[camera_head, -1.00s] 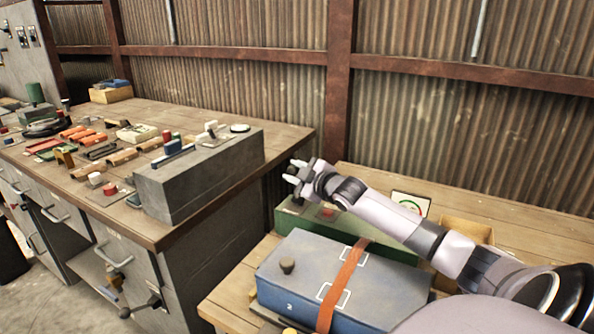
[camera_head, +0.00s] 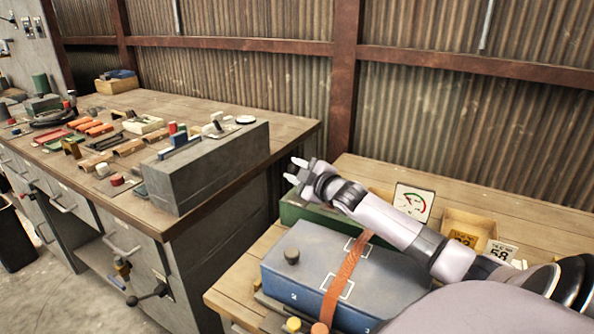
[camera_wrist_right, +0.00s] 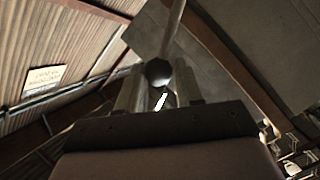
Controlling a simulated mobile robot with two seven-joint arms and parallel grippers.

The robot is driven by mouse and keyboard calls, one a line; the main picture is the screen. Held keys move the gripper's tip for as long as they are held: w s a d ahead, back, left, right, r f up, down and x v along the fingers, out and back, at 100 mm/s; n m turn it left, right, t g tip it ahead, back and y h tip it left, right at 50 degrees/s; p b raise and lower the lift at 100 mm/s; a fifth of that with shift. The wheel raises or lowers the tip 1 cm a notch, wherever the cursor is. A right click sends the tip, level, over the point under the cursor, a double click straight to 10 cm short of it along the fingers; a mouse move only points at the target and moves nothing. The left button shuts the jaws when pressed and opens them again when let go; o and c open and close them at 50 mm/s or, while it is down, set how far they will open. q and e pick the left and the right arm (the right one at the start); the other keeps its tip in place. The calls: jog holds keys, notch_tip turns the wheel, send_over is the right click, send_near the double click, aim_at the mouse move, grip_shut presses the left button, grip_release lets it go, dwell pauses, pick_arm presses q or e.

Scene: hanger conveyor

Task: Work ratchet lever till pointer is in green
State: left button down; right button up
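A white gauge card (camera_head: 413,202) with a green and red arc stands behind my right forearm; its pointer is too small to read surely. I cannot make out a ratchet lever. My right gripper (camera_head: 296,170) is in the air above the green box behind the case, fingers apart, with nothing seen held. In the wrist view its fingers (camera_wrist_right: 158,92) stand apart; a dark round shape shows between them, and I cannot tell what it is. My left gripper is not in view.
A green box (camera_head: 290,209) lies behind the case, partly hidden by my arm. A wooden tray (camera_head: 470,222) and a number card (camera_head: 501,251) stand at the right. A grey block (camera_head: 205,170) and several tools are on the left bench (camera_head: 220,105). A corrugated wall closes the back.

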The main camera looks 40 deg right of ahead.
jog(key=o, duration=0.3)
jog(key=shift+f, duration=0.2)
jog(key=shift+r, duration=0.1)
jog(key=s+a, duration=0.1)
jog(key=s, duration=0.6)
jog(key=shift+r, duration=0.35)
dwell(0.4)
